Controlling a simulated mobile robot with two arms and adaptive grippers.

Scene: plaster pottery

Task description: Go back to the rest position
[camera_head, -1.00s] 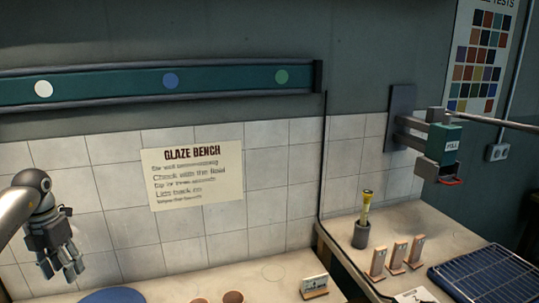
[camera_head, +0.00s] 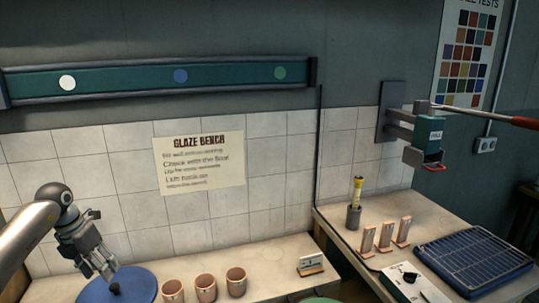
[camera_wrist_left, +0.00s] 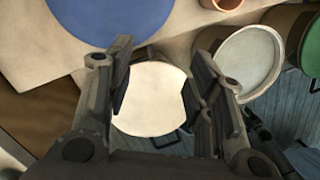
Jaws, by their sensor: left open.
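My left gripper (camera_head: 105,268) comes in from the left and points down, in front of the blue round lid (camera_head: 140,283) with a dark knob. In the left wrist view my left gripper (camera_wrist_left: 160,70) has its fingers wide apart. Nothing is held between them. A white round surface (camera_wrist_left: 150,98) shows below, beyond the gap. The blue lid (camera_wrist_left: 110,18) lies at the top of that view, apart from the fingers. My right gripper is not in view.
Several terracotta cups (camera_head: 205,288) stand right of the lid. A small sign (camera_head: 310,264) stands beyond them. Upright tiles (camera_head: 385,237), a blue rack (camera_head: 475,262) and a wall-mounted lever unit (camera_head: 423,140) are at the right. In the wrist view, a white-topped bucket (camera_wrist_left: 248,58) stands to the right.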

